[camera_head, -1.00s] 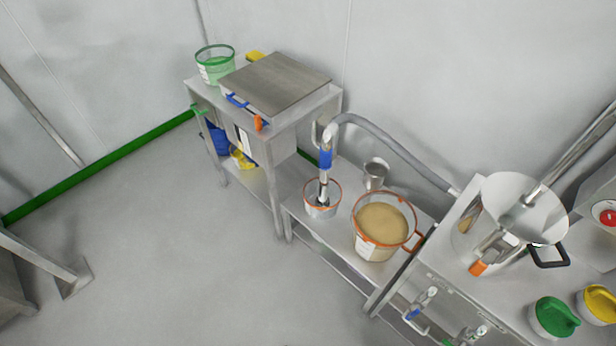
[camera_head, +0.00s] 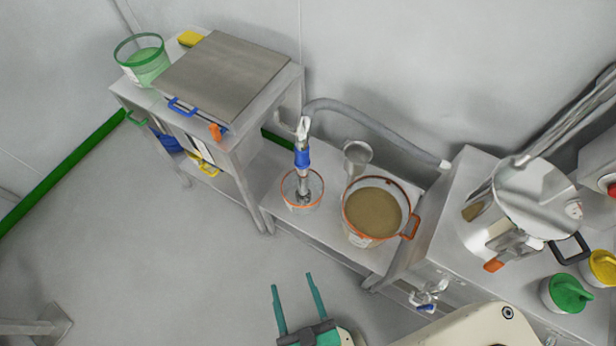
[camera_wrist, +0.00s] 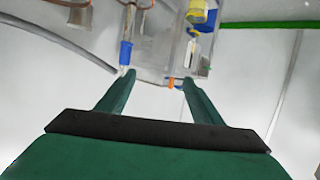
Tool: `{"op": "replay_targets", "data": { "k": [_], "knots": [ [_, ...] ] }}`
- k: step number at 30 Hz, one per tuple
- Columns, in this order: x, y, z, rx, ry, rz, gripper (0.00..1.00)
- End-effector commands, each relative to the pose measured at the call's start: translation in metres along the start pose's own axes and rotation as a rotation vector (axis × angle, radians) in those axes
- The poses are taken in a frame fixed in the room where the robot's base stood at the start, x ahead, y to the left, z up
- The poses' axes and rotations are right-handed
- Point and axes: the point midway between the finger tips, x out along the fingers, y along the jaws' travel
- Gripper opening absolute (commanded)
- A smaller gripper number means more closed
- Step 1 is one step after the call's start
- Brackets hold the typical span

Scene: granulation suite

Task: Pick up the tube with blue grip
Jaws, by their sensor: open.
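The tube with the blue grip (camera_head: 303,158) stands upright on the low steel bench in the head view. Its metal lower end is inside a small orange-rimmed clear container (camera_head: 316,188), and a grey hose (camera_head: 375,124) runs from its top to the right. In the wrist view the blue grip (camera_wrist: 126,54) shows beyond the left finger. My gripper (camera_head: 294,284) is open and empty, with two green fingers. In the head view it appears over the floor in front of the bench, apart from the tube. The wrist view also shows my gripper (camera_wrist: 159,80).
A large orange-rimmed bucket of tan contents (camera_head: 374,213) and a metal jug (camera_head: 357,157) stand right of the tube. A higher steel table (camera_head: 240,142) with a lidded box is at left. A steel mixer vessel (camera_head: 500,225) stands at right. Floor in front is clear.

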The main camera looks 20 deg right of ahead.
Motion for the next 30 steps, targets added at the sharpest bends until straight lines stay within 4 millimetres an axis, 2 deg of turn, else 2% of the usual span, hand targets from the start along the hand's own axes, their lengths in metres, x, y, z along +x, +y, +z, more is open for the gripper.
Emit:
{"op": "replay_targets", "data": {
  "k": [3,9,12,15,19,22,27,30],
  "knots": [
    [0.039,0.02,0.036,-0.001,-0.054,0.042,0.6],
    [0.107,0.047,0.086,0.01,-0.14,0.052,0.6],
    [0.143,0.058,0.1,0.021,-0.162,0.032,0.6],
    [0.179,0.069,0.106,0.032,-0.167,-0.003,0.6],
    [0.225,0.083,0.099,0.046,-0.138,-0.062,0.6],
    [0.259,0.096,0.083,0.051,-0.088,-0.113,0.6],
    [0.307,0.123,0.036,0.041,0.048,-0.197,0.6],
    [0.326,0.138,0.005,0.026,0.139,-0.234,0.6]
  ]
}}
